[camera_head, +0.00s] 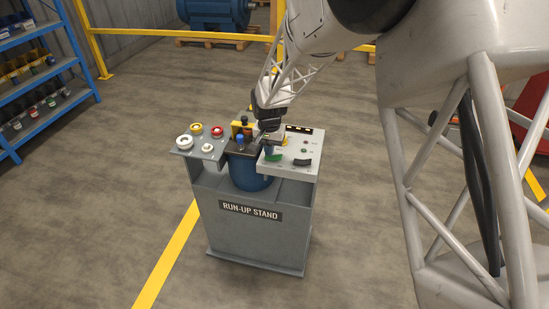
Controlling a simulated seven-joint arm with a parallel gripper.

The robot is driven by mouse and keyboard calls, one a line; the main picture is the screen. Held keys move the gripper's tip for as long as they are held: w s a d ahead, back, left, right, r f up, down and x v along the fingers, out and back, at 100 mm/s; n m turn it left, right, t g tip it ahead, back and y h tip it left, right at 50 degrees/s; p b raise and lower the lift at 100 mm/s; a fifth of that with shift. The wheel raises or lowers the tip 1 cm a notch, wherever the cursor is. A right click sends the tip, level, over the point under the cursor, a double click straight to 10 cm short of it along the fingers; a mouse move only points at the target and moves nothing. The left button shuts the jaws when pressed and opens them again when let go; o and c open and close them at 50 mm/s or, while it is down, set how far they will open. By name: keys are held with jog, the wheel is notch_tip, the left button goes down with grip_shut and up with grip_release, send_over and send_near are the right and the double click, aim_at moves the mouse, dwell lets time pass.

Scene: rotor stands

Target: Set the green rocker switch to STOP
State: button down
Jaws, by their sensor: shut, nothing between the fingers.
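The green rocker switch (273,158) sits on the light grey panel (307,149) at the right of the run-up stand's top. A black rocker switch (302,162) is to its right on the same panel. My gripper (268,149) points down at the panel's left part, just above or at the green rocker. It is shut and holds nothing. Whether the fingertips touch the rocker cannot be told at this size. The rocker's markings and its setting are too small to read.
The run-up stand (251,231) also bears a left shelf (181,152) with several white, yellow and red rings, and a blue motor body (248,180) in the middle. A blue rack (42,76) stands far left. Yellow rails (150,30) run behind. The floor around the stand is clear.

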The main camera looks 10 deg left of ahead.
jog(key=shift+r, duration=3.15)
jog(key=s+d+r, duration=0.5)
jog(key=d, duration=0.3)
jog(key=s+d+r+t, duration=0.1)
jog(key=s+d+r, duration=0.35)
jog(key=d, duration=0.35)
jog(key=s+d+r, duration=0.5)
jog(key=d+r, duration=0.1)
jog(key=d, duration=0.2)
jog(key=s+d, duration=0.7)
jog(key=s, duration=0.4)
jog(key=s+d+r+t, duration=0.1)
jog(key=s+d, duration=0.7)
jog(key=s, duration=0.4)
jog(key=shift+t, duration=0.3)
jog(key=shift+s, duration=0.1)
